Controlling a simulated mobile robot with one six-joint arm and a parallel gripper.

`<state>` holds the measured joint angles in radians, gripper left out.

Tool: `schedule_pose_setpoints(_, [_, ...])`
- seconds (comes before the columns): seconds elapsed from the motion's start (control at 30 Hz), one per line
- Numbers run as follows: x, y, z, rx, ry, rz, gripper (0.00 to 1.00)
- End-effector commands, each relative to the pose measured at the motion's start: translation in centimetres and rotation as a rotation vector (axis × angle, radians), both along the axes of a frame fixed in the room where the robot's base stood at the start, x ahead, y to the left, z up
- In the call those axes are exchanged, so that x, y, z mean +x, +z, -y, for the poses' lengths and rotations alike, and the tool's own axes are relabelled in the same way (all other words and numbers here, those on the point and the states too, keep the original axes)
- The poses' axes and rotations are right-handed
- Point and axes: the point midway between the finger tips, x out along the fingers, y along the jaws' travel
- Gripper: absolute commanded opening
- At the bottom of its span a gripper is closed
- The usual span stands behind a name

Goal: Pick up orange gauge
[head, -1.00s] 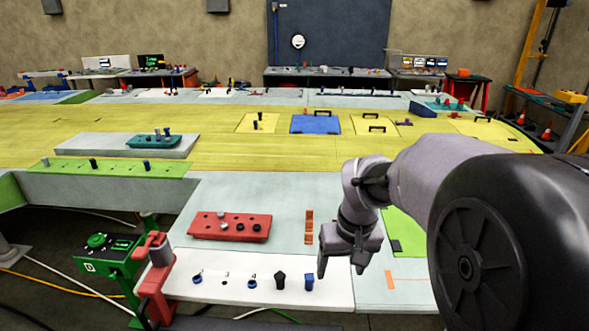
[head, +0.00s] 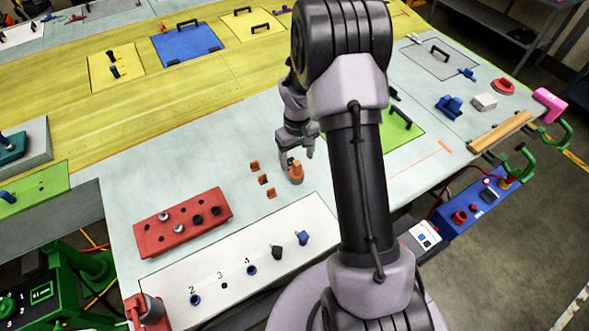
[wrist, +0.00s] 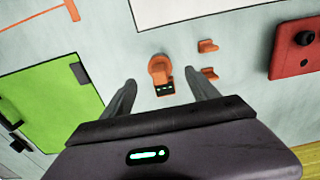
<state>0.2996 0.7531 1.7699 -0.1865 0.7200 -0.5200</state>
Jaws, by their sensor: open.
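The orange gauge (head: 296,172) stands on the pale table top, near several small orange brackets (head: 263,180). In the wrist view the gauge (wrist: 161,74) has a round orange top and a dark face with small lit marks. My gripper (head: 298,158) is open just above and behind it in the head view. In the wrist view the two fingers of my gripper (wrist: 160,88) lie to either side of the gauge, with visible gaps. Whether the fingertips are down at its height I cannot tell.
A red block with holes and pegs (head: 183,222) and a white numbered board (head: 240,262) lie in front and to the left. A green panel with a black handle (head: 402,135) is to the right. The table around the gauge is mostly clear.

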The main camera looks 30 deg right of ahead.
Motion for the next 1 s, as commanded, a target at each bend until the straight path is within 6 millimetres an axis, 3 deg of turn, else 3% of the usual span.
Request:
schedule_pose_setpoints(0.43, [0.6,-7.4,0.0,0.001,-0.001,0.000,0.69])
schedule_pose_setpoints(0.7, [0.7,-8.1,0.0,0.000,-0.001,0.002,0.69])
schedule_pose_setpoints(1.0, [0.7,-8.0,0.0,0.000,-0.001,0.002,0.10])
